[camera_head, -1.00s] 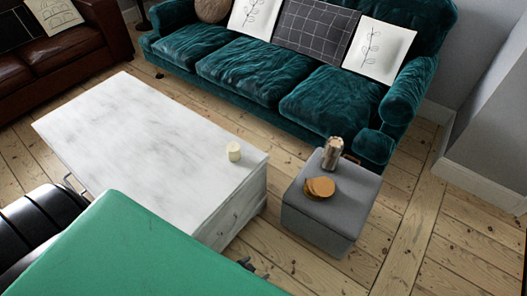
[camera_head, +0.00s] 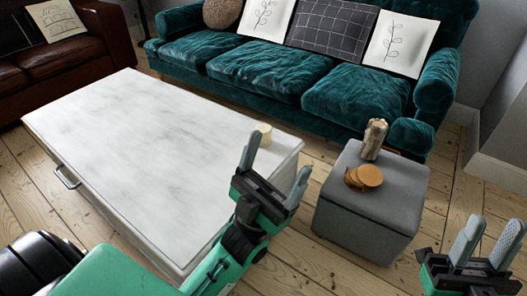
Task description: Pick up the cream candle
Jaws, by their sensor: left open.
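The cream candle (camera_head: 265,134) stands upright on the white table (camera_head: 130,130), near its right end. My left gripper (camera_head: 278,158) is open and empty, in front of the candle in the head view. Its left finger partly covers the candle's lower left side. I cannot tell how far above the table the fingers are. My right gripper (camera_head: 496,226) is at the lower right over the floor. Its two fingers stand apart and nothing is between them.
A grey ottoman (camera_head: 375,200) stands right of the table, bearing brown round discs (camera_head: 366,176) and a tan cylindrical object (camera_head: 375,138). A teal sofa (camera_head: 300,80) stands behind. The rest of the tabletop is clear.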

